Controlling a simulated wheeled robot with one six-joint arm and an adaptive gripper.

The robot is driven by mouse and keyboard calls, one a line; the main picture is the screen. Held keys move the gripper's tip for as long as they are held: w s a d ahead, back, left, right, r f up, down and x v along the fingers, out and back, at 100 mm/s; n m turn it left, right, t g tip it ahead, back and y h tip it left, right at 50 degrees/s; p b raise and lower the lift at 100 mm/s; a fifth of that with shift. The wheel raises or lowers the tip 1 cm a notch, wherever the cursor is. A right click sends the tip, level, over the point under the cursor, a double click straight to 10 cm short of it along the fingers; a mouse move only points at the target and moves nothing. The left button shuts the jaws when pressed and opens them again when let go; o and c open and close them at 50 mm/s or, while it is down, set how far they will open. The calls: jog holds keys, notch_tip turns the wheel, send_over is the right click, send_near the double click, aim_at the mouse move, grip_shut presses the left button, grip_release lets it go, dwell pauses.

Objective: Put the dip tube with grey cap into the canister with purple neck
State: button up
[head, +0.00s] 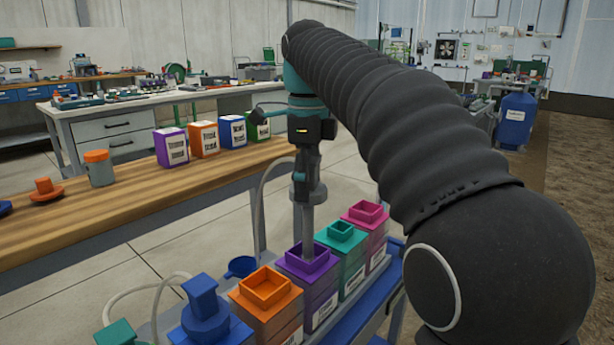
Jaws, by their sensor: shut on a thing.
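The canister with purple neck (322,287) stands in a row on a low stand, its square purple neck open at the top. My gripper (307,195) points straight down above it and is shut on the dip tube (308,222), a grey upright piece. The tube's lower end reaches down at the purple neck and appears to be inside its opening; how deep it sits cannot be told. The grey cap is not clearly distinguishable between the fingers.
Orange-neck (267,310), teal-neck (341,236) and pink-neck (366,214) canisters stand close by. A blue canister with a blue piece on its neck (205,318) is front left. A wooden bench (130,208) behind holds labelled boxes (171,147) and a grey jar with orange lid (99,168).

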jog(key=shift+f+b, duration=3.2)
jog(key=shift+f, duration=2.4)
jog(key=o, duration=1.4)
jog(key=shift+r, duration=3.75)
